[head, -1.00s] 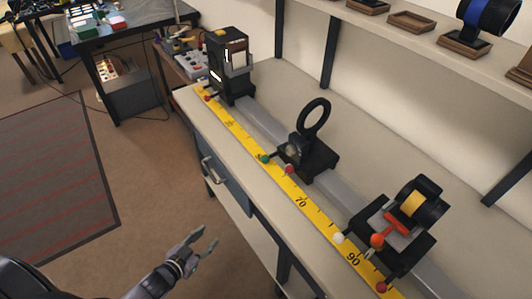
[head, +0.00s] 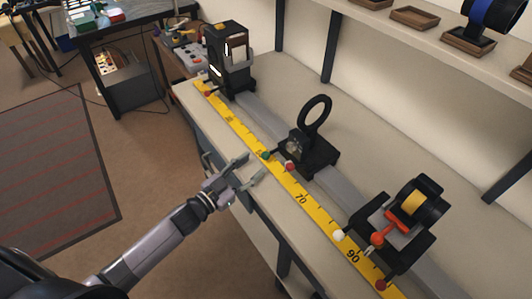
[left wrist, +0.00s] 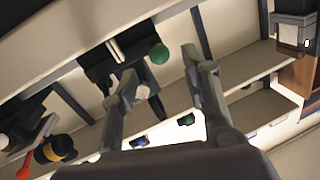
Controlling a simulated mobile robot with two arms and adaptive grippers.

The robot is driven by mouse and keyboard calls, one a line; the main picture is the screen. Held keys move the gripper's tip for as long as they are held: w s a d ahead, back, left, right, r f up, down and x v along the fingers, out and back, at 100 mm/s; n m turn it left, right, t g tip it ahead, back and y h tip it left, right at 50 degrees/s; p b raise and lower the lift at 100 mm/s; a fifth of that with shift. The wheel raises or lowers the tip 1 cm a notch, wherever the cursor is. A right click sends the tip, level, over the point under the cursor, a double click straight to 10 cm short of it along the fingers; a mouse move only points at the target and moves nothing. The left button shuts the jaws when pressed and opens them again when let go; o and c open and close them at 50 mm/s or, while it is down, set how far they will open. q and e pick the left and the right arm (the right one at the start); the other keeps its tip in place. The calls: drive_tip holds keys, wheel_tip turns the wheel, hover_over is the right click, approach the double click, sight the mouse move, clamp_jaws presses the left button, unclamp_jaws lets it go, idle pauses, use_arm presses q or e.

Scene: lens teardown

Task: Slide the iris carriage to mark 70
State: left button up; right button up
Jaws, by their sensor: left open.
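The iris carriage (head: 308,159) is a black block with an upright black ring, sitting on the grey rail in the middle of the bench. A green knob (head: 266,155) and a red knob (head: 290,166) stick out on its near side over the yellow scale (head: 322,217). The red knob is short of the 70 mark, on its far side. My left gripper (head: 254,167) is open over the bench's front edge, just short of the green knob. In the left wrist view the green knob (left wrist: 158,53) shows between the spread fingers, apart from both.
A black boxy unit (head: 229,60) stands at the rail's far end. Another carriage (head: 397,222), with orange and white knobs and a yellow-banded cylinder, is near 90. Rail between it and the iris carriage is clear. A shelf (head: 385,35) runs behind.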

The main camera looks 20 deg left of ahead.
sight(263, 158)
use_arm(q)
drive_tip(key=x, duration=0.7)
drive_tip(key=shift+c, duration=0.4)
clamp_jaws()
idle(0.4)
